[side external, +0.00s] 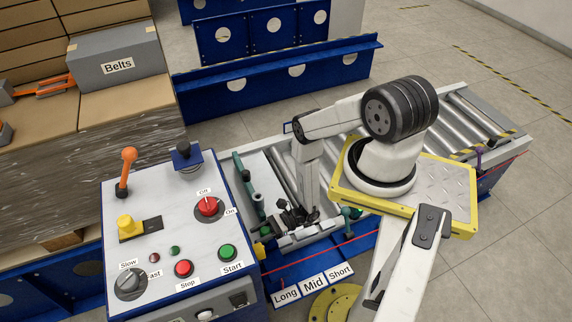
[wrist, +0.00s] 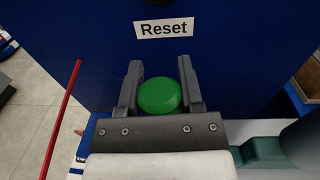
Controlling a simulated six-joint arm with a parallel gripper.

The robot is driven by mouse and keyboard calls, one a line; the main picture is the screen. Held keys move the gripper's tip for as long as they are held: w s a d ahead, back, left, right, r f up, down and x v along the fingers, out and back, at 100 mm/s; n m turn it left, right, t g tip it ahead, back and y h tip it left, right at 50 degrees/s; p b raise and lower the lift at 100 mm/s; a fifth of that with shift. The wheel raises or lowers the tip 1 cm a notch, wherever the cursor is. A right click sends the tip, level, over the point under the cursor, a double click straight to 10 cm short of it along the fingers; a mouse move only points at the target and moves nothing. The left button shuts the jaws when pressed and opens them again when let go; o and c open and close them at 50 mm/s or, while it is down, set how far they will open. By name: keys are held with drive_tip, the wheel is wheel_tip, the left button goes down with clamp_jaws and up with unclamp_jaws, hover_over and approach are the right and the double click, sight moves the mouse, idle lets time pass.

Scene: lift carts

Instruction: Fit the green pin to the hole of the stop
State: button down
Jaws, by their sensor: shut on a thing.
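My gripper (wrist: 160,82) is shut on a bright green, round-headed thing, which I take to be the green pin (wrist: 160,96). Its head shows between the two grey fingers in the wrist view; its shaft is hidden. In the side view my gripper (side external: 294,218) is low at the near end of the roller conveyor, close to the control box, and the pin cannot be made out there. A dark green bar (side external: 243,178) lies along the conveyor's left side. It may be the stop, but I cannot tell, and no hole is visible. A dark green part (wrist: 262,150) also shows at lower right in the wrist view.
The control box (side external: 170,205) with knobs and buttons stands left of my gripper. A blue panel with a "Reset" label (wrist: 163,29) faces the fingers. A red line (side external: 325,254) runs along the conveyor's near side. "Long", "Mid" and "Short" labels (side external: 313,284) lie in front.

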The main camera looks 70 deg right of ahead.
drive_tip(key=shift+f, duration=0.75)
drive_tip(key=shift+c, duration=0.7)
unclamp_jaws()
drive_tip(key=shift+s+a, duration=0.1)
drive_tip(key=shift+s+d, duration=0.1)
drive_tip(key=shift+d, duration=0.1)
drive_tip(key=v, duration=0.7)
drive_tip(key=shift+w+d+r, duration=0.25)
drive_tip(key=shift+d, duration=0.3)
drive_tip(key=shift+w+d, duration=0.1)
